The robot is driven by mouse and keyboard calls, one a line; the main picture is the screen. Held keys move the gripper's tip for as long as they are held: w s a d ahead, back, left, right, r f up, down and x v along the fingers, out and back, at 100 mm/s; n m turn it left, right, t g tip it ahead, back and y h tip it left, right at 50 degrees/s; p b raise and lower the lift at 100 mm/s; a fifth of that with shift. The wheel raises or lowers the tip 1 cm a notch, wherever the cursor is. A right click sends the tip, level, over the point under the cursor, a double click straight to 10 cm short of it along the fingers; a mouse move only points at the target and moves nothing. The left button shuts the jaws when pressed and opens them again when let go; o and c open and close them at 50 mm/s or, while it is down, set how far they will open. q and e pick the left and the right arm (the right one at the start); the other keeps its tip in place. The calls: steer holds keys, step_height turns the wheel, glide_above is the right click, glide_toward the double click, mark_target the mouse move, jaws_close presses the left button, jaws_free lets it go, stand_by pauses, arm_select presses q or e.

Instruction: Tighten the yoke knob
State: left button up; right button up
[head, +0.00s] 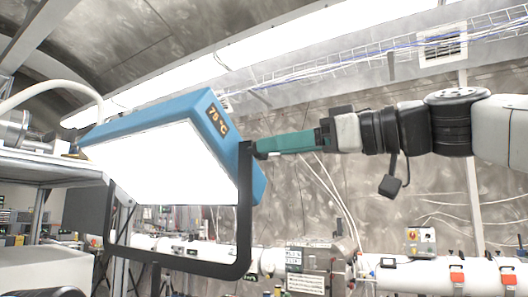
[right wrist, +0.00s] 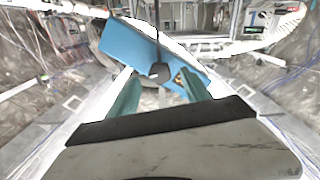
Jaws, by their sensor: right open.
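A blue lamp (head: 170,115) with a bright white panel hangs tilted in a black U-shaped yoke (head: 244,215) in the head view. Its blue body (right wrist: 135,45) also shows in the right wrist view. The dark yoke knob (right wrist: 160,73) shows there between the two teal fingers of my right gripper (right wrist: 158,80). In the head view my right gripper (head: 265,147) reaches in from the right, its fingertips at the yoke's upper right end, and hides most of the knob. The fingers are apart, with gaps beside the knob in the wrist view. My left gripper is not in view.
A white hose (head: 55,84) arcs at the left above a metal shelf (head: 40,165). A white pipe (head: 425,274) with orange-tagged fittings runs low at the right. The space below my right arm is mostly clear.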

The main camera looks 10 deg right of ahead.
steer(key=shift+x, duration=1.4)
jaws_close()
steer(key=m, duration=1.9)
steer(key=shift+f+m, duration=0.15)
steer(key=shift+m, duration=0.15)
